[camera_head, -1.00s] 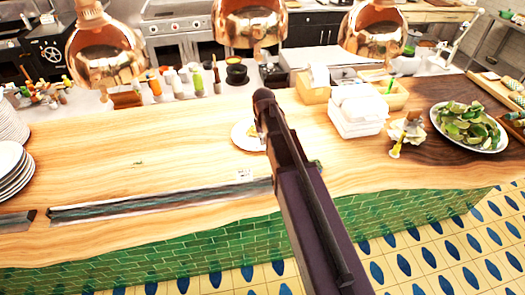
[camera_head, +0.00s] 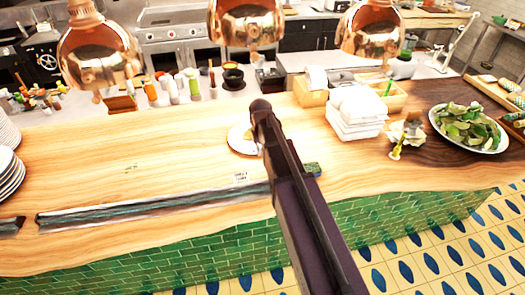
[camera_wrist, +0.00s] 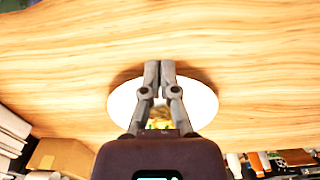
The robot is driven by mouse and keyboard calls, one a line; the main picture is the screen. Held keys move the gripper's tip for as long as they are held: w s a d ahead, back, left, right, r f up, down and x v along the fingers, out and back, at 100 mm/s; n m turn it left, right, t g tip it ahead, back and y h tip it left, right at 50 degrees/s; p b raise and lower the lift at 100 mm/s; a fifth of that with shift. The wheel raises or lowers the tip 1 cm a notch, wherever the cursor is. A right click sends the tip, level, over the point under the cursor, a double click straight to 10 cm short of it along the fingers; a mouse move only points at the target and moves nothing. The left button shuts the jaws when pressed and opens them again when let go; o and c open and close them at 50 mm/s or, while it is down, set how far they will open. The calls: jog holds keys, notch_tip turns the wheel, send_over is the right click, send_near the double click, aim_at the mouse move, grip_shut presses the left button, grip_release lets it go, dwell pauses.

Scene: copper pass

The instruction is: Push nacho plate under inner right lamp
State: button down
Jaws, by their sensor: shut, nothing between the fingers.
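The nacho plate (camera_head: 239,139) is a round white plate on the wooden counter, partly hidden behind my arm in the head view. In the wrist view the plate (camera_wrist: 203,104) lies under my gripper (camera_wrist: 160,66), with some yellow and green food showing between the fingers. My gripper is shut and empty. Its fingertips overlap the plate's upper rim in the picture; I cannot tell if they touch it. Three copper lamps hang above the counter: left (camera_head: 98,55), middle (camera_head: 246,25) and right (camera_head: 372,35). I cannot tell which is the inner right one.
White stacked containers (camera_head: 357,110) and a cardboard box (camera_head: 309,92) stand right of the plate. A bowl of greens (camera_head: 467,127) is further right. Plates (camera_head: 10,175) are stacked at far left. Bottles (camera_head: 172,88) stand behind.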

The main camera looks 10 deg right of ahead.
aim_at(258, 159)
jog(key=shift+f+b, duration=2.8)
jog(key=shift+f, duration=0.25)
jog(key=shift+w, duration=2.05)
jog(key=w, duration=0.5)
jog(key=shift+a, duration=0.1)
jog(key=shift+s, duration=0.15)
